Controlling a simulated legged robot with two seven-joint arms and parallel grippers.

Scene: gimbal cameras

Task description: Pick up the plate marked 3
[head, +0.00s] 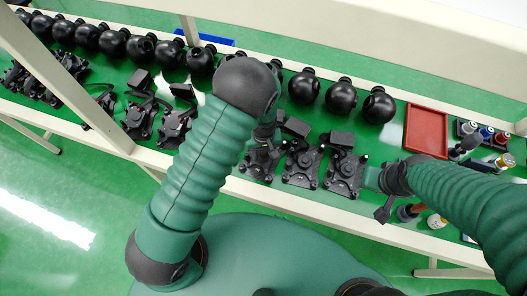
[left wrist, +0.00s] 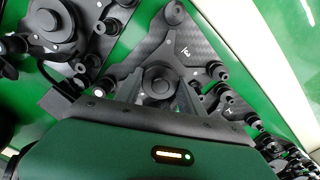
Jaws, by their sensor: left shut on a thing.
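In the left wrist view, a dark three-armed plate (left wrist: 190,58) with a round hub carries a small white tilted mark that looks like a 3. My left gripper (left wrist: 158,92) is shut on this plate, with its fingers on either side of the hub. In the head view my left gripper (head: 266,133) is at the leftmost plate (head: 262,162) of the middle group; my arm hides part of it. Whether the plate is clear of the table cannot be told. My right gripper (head: 382,182) is by the group's right end; its jaws are unclear.
Other plates (head: 302,166) stand close to the right, and more plates (head: 140,118) lie to the left. A row of black spheres (head: 340,95) lines the back of the green table. A red tray (head: 426,131) and small cans (head: 487,133) are at the right.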

